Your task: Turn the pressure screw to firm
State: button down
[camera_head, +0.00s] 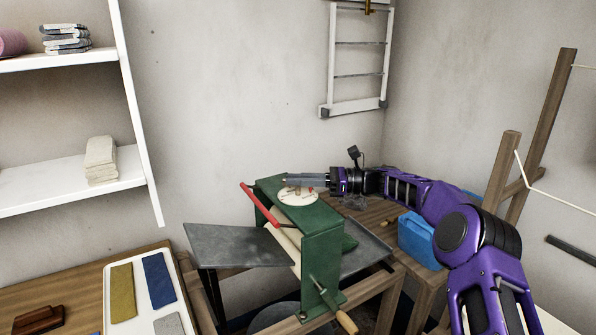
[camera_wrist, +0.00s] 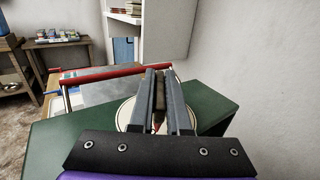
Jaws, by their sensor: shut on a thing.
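The green wringer (camera_head: 322,240) stands on the wooden stand, with pale rollers (camera_head: 288,238) inside. On its top is a round cream dial (camera_head: 298,198) with small markings too fine to read; its edge also shows in the wrist view (camera_wrist: 125,115). My gripper (camera_head: 289,181) reaches in from the right, level above the dial. In the wrist view, its grey fingers (camera_wrist: 160,75) are shut on the brown pressure screw handle (camera_wrist: 158,118), which they mostly hide. The screw's exact setting cannot be told.
A red bar (camera_head: 260,205) runs along the wringer's left side. A crank with a wooden grip (camera_head: 346,322) juts out at the front. Grey trays (camera_head: 225,250) flank the wringer. A blue container (camera_head: 418,240) stands to the right, below my arm. A white drying rack hangs behind.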

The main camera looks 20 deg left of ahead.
jog(key=shift+r+n+g, duration=0.1)
jog(key=shift+n+g, duration=0.2)
jog(key=shift+g, duration=0.2)
jog(key=c, duration=0.9)
grip_release()
